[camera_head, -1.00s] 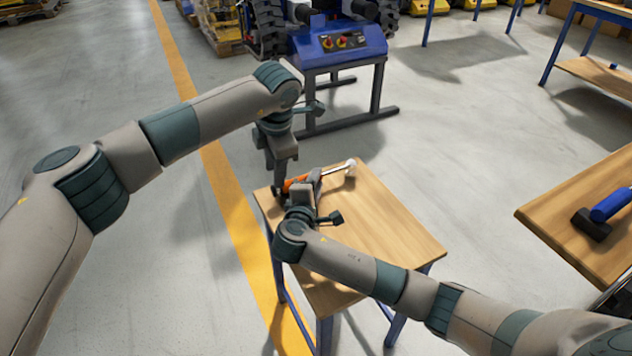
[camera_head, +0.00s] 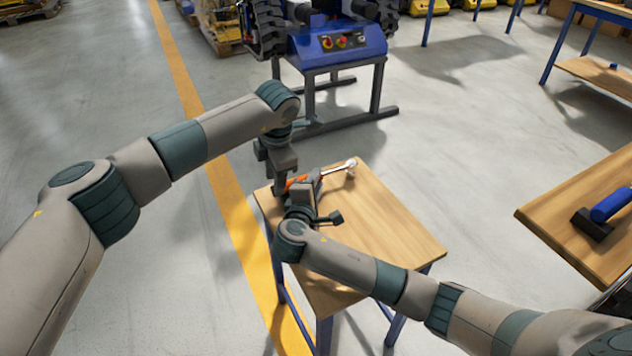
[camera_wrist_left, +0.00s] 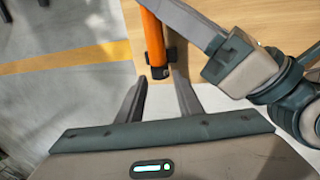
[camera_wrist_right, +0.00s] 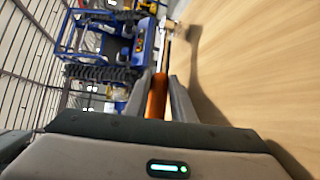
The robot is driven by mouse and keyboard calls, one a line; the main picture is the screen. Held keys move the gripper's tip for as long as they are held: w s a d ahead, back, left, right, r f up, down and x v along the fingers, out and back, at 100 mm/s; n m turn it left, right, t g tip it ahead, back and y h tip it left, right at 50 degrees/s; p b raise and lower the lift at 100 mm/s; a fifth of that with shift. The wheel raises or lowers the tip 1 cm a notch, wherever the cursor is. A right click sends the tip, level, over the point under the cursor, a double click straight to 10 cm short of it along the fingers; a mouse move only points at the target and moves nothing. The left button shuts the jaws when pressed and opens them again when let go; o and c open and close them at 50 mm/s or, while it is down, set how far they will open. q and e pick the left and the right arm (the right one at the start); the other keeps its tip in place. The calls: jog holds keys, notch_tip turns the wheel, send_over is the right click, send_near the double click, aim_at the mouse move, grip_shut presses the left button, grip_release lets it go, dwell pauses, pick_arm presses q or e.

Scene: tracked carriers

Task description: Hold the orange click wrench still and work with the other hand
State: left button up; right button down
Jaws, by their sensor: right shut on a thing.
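The orange click wrench (camera_head: 297,181) lies over the small wooden table, its metal shaft and head pointing to the far right. My right gripper (camera_head: 307,180) is shut on the orange handle, which shows between its fingers in the right wrist view (camera_wrist_right: 156,100). My left gripper (camera_head: 279,189) is at the near-left end of the handle. In the left wrist view, its fingers (camera_wrist_left: 159,78) are open, with the dark handle end (camera_wrist_left: 160,72) in line with the gap between the tips. I cannot tell whether they touch it.
Dark pieces (camera_wrist_left: 171,54) flank the handle end at the table edge. The small table (camera_head: 390,225) is otherwise clear. Another wooden table (camera_head: 560,215) at right bears a blue-handled tool (camera_head: 608,206). A blue machine (camera_head: 340,42) stands behind, with open floor between.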

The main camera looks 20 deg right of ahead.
pick_arm(q)
jog(key=shift+x, duration=1.45)
jog(key=c, duration=0.7)
jog(key=shift+w, duration=0.15)
jog(key=shift+w+g, duration=0.2)
jog(key=shift+g, duration=1)
jog(key=shift+a, duration=0.1)
jog(key=shift+r, duration=0.1)
